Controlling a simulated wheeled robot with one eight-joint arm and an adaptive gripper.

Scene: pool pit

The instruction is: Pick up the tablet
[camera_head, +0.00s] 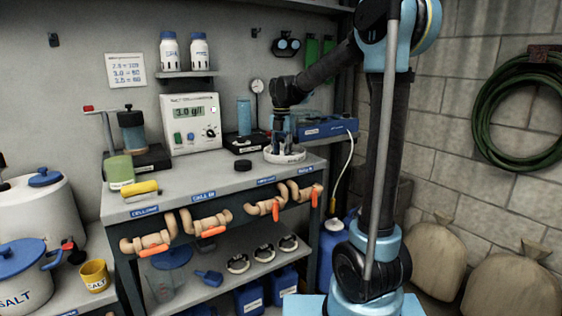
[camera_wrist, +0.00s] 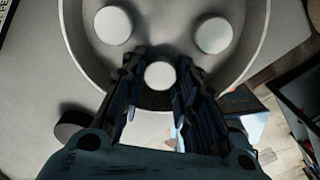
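Three round white tablets lie in a round pale dish (camera_wrist: 262,30): one at the upper left (camera_wrist: 113,25), one at the upper right (camera_wrist: 214,35), and the nearest tablet (camera_wrist: 160,75) in the middle. My gripper (camera_wrist: 160,62) points down over the dish, with one finger on each side of the nearest tablet. The fingers look open, with narrow gaps to the tablet; I cannot tell how high the tips are above it. In the head view my gripper (camera_head: 281,146) is above the dish (camera_head: 285,156), and the tablets are too small to make out.
A black disc (camera_head: 243,165) stands left of the dish, also in the wrist view (camera_wrist: 70,130). A blue case (camera_head: 328,128) is behind right, and a meter box (camera_head: 190,123) behind left. Pipe valves (camera_head: 207,222) hang below.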

